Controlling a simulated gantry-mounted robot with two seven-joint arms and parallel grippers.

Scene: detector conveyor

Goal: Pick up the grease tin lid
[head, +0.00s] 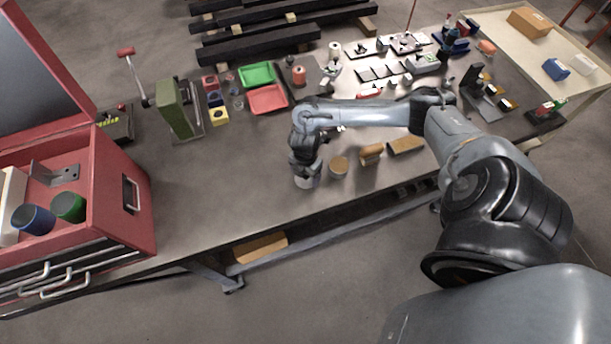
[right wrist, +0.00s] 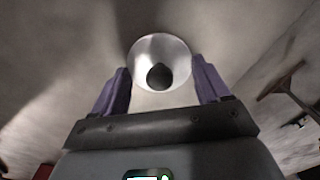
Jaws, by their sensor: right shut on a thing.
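The grease tin lid seems to be the pale round piece with a dark knob (right wrist: 161,50) in the right wrist view. It lies between and just ahead of the two purple fingers of my right gripper (right wrist: 160,78). In the head view, my right gripper (head: 306,170) points down at the front part of the bench, over a pale round piece (head: 307,182). My right gripper is shut on this lid. Whether a tin sits under it, or whether it is off the bench, I cannot tell. My left gripper is not in view.
A tan round piece (head: 338,165) and wooden blocks (head: 405,145) lie right of the gripper. A red toolbox (head: 125,225) stands at left. Green (head: 257,75) and red (head: 268,99) trays lie behind. Bare bench (head: 220,165) lies between toolbox and gripper.

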